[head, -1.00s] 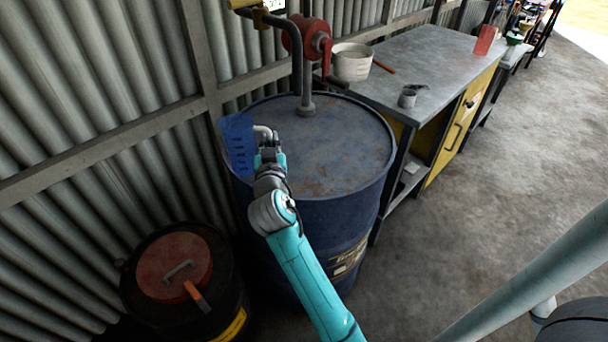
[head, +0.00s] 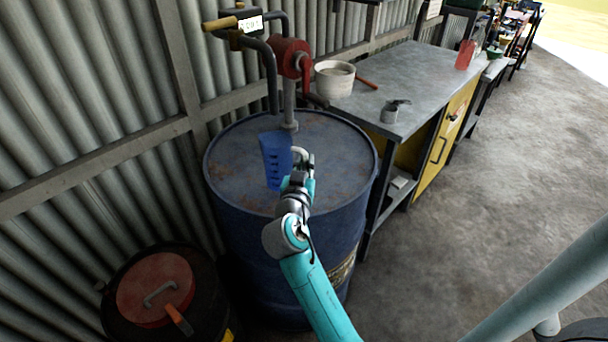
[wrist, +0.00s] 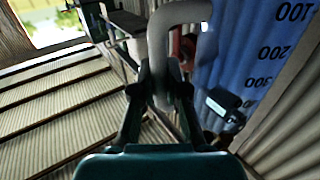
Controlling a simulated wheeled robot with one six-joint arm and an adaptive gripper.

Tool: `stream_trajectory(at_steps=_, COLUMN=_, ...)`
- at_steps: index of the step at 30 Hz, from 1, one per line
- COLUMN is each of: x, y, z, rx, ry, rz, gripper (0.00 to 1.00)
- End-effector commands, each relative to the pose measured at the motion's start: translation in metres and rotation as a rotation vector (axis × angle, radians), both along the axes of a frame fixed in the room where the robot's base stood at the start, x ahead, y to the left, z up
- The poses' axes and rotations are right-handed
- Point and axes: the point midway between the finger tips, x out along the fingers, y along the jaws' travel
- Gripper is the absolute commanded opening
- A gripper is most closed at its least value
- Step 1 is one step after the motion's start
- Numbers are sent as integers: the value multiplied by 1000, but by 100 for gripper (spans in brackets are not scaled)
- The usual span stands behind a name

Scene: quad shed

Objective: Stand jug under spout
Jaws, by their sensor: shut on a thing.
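The jug (head: 274,162) is blue with dark measuring marks and a pale handle (head: 301,154). It looks roughly upright over the drum top. My gripper (head: 298,172) is shut on the handle from the right side of the jug. In the wrist view the handle (wrist: 178,22) rises between my gripper's fingers (wrist: 163,88), and the jug's marked wall (wrist: 240,55) fills the right. The grey spout pipe (head: 271,85) bends down from the red pump (head: 289,58). Its lower end shows just above the jug's rim; I cannot tell whether it is over the mouth.
The blue drum (head: 340,150) carries the pump's riser (head: 289,105) just behind the jug. A lidded black drum (head: 155,290) stands at lower left. A bench (head: 420,75) with a white bucket (head: 334,80) is behind right. Corrugated wall (head: 90,80) closes the left.

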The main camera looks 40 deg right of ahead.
Motion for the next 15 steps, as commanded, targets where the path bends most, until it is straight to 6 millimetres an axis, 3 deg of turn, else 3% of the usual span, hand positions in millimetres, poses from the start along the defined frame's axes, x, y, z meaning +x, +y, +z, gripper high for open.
stream_trajectory(at_steps=7, x=0, y=0, z=-32, rx=0, ry=5, rz=0, gripper=0)
stream_trajectory(at_steps=15, x=0, y=0, z=-35, rx=-1, ry=1, rz=1, gripper=0)
